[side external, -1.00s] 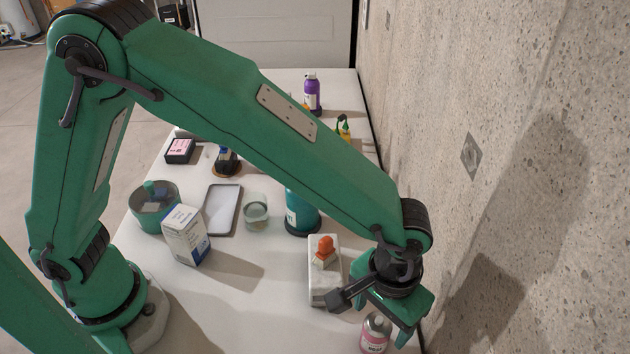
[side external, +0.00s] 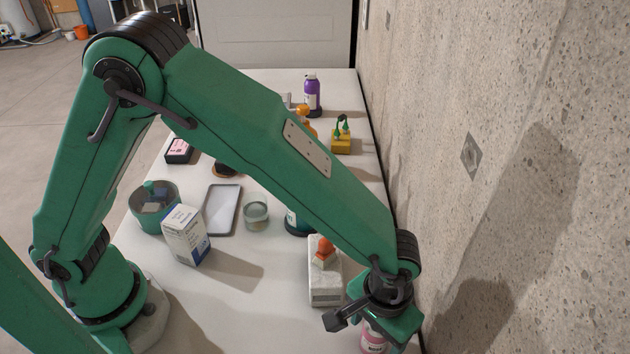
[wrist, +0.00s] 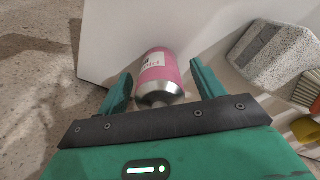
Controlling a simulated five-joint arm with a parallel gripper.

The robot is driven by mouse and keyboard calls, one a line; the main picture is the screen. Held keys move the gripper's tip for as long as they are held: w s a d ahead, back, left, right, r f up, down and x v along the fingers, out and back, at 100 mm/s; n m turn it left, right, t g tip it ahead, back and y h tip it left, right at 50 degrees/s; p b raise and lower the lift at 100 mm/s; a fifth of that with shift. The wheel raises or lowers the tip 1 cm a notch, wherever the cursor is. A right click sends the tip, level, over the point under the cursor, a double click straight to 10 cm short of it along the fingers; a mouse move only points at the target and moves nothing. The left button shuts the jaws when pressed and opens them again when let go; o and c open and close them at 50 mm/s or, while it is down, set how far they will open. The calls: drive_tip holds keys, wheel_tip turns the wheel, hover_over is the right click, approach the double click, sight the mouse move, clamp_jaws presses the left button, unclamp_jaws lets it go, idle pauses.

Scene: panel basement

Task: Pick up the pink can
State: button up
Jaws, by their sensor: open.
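The pink can (wrist: 158,68) has a white label and a silvery end. In the wrist view it sits between the two green fingers of my gripper (wrist: 158,90), with a gap on each side. In the side view the can (side external: 373,342) shows only in part, below my gripper (side external: 385,325), near the table's front right corner. My gripper is open and points down over the can. Its upper part is hidden by the gripper in the side view.
A pale stone block (side external: 325,287) with an orange-topped item (side external: 324,252) stands just left of my gripper. A concrete wall (side external: 520,200) runs close along the right. A white box (side external: 186,236), grey tray (side external: 222,208) and glass jar (side external: 255,214) stand further left.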

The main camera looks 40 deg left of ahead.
drive_tip(key=shift+c, duration=0.5)
drive_tip(key=c, duration=1)
drive_tip(key=shift+r, duration=0.15)
wheel_tip(320, 180, up, 10)
drive_tip(key=shift+f, duration=0.1)
